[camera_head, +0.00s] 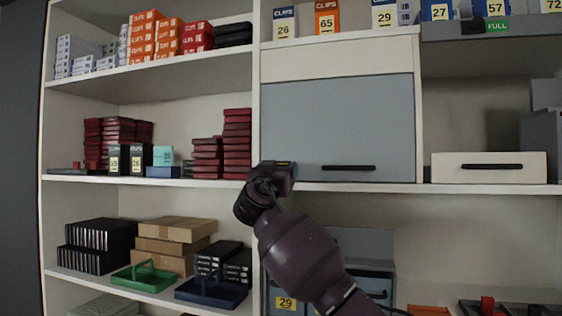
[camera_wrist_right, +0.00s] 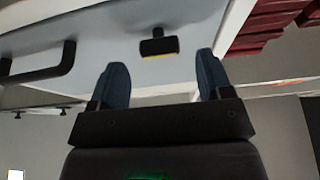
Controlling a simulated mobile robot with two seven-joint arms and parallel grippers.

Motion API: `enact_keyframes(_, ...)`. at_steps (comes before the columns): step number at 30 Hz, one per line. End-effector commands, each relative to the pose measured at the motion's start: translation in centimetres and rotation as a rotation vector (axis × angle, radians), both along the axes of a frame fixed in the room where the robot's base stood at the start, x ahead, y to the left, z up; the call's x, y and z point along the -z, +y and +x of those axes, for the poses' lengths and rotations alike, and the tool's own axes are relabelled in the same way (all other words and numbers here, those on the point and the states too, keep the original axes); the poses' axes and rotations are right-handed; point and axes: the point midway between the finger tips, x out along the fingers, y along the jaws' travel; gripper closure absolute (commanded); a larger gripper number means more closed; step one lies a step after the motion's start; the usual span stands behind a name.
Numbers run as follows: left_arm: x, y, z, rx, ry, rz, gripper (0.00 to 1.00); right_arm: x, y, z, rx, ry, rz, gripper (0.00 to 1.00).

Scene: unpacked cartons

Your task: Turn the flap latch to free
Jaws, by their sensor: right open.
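The grey flap (camera_head: 338,125) closes the cabinet compartment in the middle of the shelving, with a dark bar handle (camera_head: 348,168) near its lower edge. In the right wrist view the flap (camera_wrist_right: 115,50) fills much of the upper part, with its handle (camera_wrist_right: 38,66) at the left. The flap latch (camera_wrist_right: 159,46) is a small black piece with a yellow edge. My right gripper (camera_wrist_right: 162,76) is open, its two fingers apart, and the latch shows between and beyond the fingertips. In the head view my right gripper (camera_head: 277,172) is at the flap's lower left corner and hides the latch.
Dark red boxes (camera_head: 237,140) stand on the shelf left of the flap, close to my gripper. A white drawer (camera_head: 489,167) is at the right. Below are a green tray (camera_head: 145,280), a blue tray (camera_head: 211,292) and brown cartons (camera_head: 172,230).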

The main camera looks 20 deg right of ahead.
Motion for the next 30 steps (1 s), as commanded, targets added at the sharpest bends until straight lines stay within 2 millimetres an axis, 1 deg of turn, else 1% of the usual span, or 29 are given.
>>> enact_keyframes(3,-0.2,0.1,-0.4,-0.001,0.013,0.0,0.57,-0.7,-0.8,1.2,0.002,0.002,-0.001,0.28)
enact_keyframes(9,0.1,0.1,-0.8,-0.004,0.026,0.001,0.57,-1.1,-1.5,2.2,0.0,0.001,0.0,0.28)
enact_keyframes(18,0.0,0.1,-0.7,-0.003,0.023,0.0,0.57,-1.1,-1.6,2.3,0.0,0.0,0.0,0.28)
enact_keyframes(19,-0.1,0.1,-0.7,-0.004,0.023,0.0,0.57,-1.1,-1.6,2.3,0.0,0.0,0.0,0.29)
enact_keyframes(28,-0.1,0.1,-0.7,-0.004,0.02,-0.001,0.57,-1.1,-1.6,2.3,0.0,0.0,0.0,0.75)
enact_keyframes(30,-0.2,0.1,-0.7,-0.004,0.02,-0.001,0.57,-1.1,-1.6,2.3,0.0,0.0,0.0,0.77)
